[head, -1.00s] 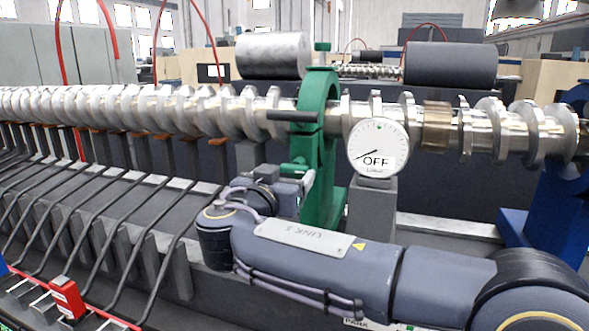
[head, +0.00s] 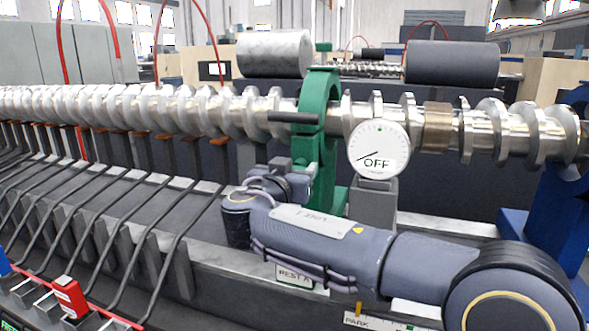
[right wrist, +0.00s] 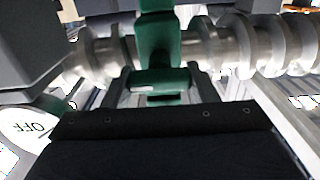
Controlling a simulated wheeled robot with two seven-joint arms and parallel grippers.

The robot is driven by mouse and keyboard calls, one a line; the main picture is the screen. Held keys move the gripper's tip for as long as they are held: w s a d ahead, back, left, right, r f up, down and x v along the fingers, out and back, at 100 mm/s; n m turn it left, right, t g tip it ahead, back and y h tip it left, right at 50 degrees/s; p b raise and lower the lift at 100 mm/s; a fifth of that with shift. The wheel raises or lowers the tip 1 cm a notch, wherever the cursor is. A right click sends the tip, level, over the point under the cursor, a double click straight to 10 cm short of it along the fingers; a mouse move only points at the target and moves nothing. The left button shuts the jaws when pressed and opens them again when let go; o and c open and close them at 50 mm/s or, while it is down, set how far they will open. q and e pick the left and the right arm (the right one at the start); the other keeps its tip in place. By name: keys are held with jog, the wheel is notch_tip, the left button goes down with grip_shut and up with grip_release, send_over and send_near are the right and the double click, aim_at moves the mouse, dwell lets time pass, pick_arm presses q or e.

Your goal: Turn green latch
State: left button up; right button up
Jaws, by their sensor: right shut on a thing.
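A tall green clamp ring (head: 322,100) stands around the silver screw shaft (head: 220,112). A black rod sticks out from its left side. The green latch (right wrist: 160,80) shows in the right wrist view as a short bar on the front of the green frame, below the shaft. My right gripper (head: 303,178) is at the front of the green frame, low beside it. In the right wrist view its two dark fingers (right wrist: 162,90) are on either side of the green bar, shut on it. In the head view my wrist partly hides the latch. My left gripper is out of view.
A round white gauge reading OFF (head: 379,148) stands close right of the green ring on a grey post. A blue stand (head: 545,205) is at the right. Several black bent rods fill the left. A red block (head: 69,297) is at lower left.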

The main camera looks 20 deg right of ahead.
dwell(0.3)
jog(key=n+b, duration=0.2)
jog(key=n, duration=0.1)
jog(key=shift+a+f, duration=0.1)
jog(key=shift+f, duration=0.05)
jog(key=shift+n, duration=1)
jog(key=n, duration=0.2)
jog(key=shift+n+b, duration=0.3)
jog(key=shift+b, duration=0.1)
jog(key=n, duration=0.4)
jog(key=shift+w+a+n+p, duration=0.1)
jog(key=shift+n+p, duration=0.2)
jog(key=n+p, duration=0.1)
jog(key=n, duration=0.4)
jog(key=shift+n+p, duration=0.3)
jog(key=shift+p, duration=0.1)
jog(key=shift+f, duration=0.1)
jog(key=o, duration=1)
